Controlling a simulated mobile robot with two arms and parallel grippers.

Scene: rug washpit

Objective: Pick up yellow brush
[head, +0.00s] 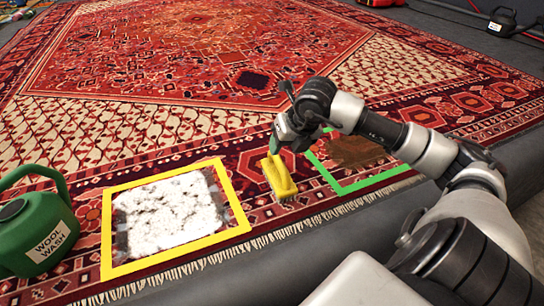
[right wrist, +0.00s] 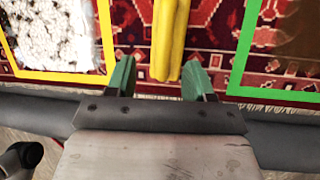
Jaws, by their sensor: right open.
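The yellow brush (head: 279,178) lies on the red patterned rug between the yellow frame and the green frame. In the right wrist view the brush (right wrist: 168,40) runs away from between my right gripper's two green fingers, with a gap on each side. My right gripper (head: 273,147) is at the far end of the brush in the head view, fingers pointing down and open. It holds nothing that I can see. The near end of the brush is clear of the gripper. My left gripper is not in view.
A yellow frame (head: 106,232) surrounds a foamy white patch (head: 170,212). A green frame (head: 370,181) surrounds a brown stain (head: 352,150). A green wool wash jug (head: 36,232) stands at the left. A black container (head: 502,21) stands at the far right.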

